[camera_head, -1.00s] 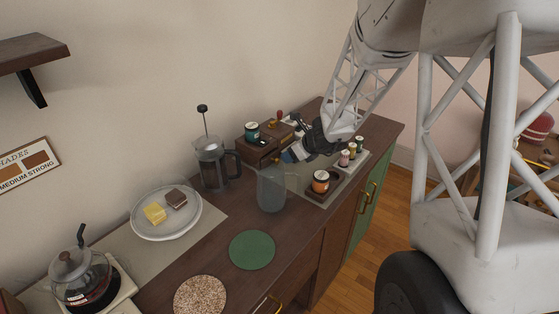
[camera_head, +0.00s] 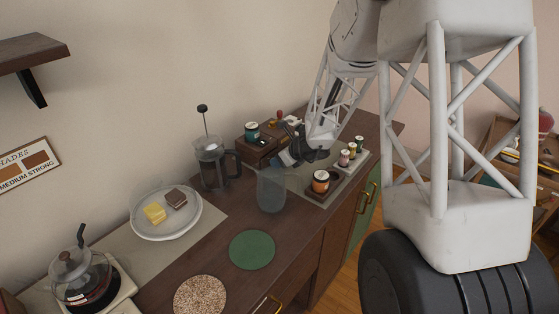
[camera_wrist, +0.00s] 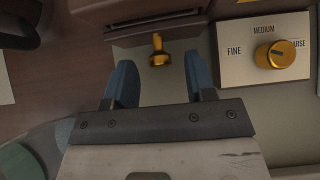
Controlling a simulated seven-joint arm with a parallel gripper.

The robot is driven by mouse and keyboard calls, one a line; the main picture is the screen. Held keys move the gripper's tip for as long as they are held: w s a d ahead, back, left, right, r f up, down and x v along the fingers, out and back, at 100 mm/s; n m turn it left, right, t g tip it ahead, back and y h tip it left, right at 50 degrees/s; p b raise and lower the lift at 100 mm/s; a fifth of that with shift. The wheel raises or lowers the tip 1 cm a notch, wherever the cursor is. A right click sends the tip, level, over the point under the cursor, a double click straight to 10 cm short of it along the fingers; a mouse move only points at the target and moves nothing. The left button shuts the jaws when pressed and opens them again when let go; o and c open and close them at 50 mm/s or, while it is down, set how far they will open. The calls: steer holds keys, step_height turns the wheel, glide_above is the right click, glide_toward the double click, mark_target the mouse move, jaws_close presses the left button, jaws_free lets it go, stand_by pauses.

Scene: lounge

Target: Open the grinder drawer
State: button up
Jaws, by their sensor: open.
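The grinder is a dark wooden box (camera_head: 253,148) on the counter by the wall, partly hidden by my gripper in the head view. In the wrist view its wooden front (camera_wrist: 135,12) is at the top, with a small brass drawer knob (camera_wrist: 160,55) sticking out towards me. My gripper (camera_wrist: 160,74) has two blue fingers, open and empty, one to each side of the knob's line. The knob is at or just beyond the fingertips; contact is not visible. In the head view my gripper (camera_head: 286,160) is low in front of the box. Whether the drawer is shut is unclear.
A brass dial (camera_wrist: 275,54) on a pale panel is right of the fingers. A glass pitcher (camera_head: 271,188) stands close to my gripper, and a French press (camera_head: 212,165) is left of it. A small tray (camera_head: 322,193) holds a jar. A green mat (camera_head: 251,249) lies nearer.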

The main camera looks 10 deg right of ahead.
steer(key=shift+w+a+f, duration=0.25)
steer(key=shift+f, duration=0.05)
jaws_close()
stand_by(0.3)
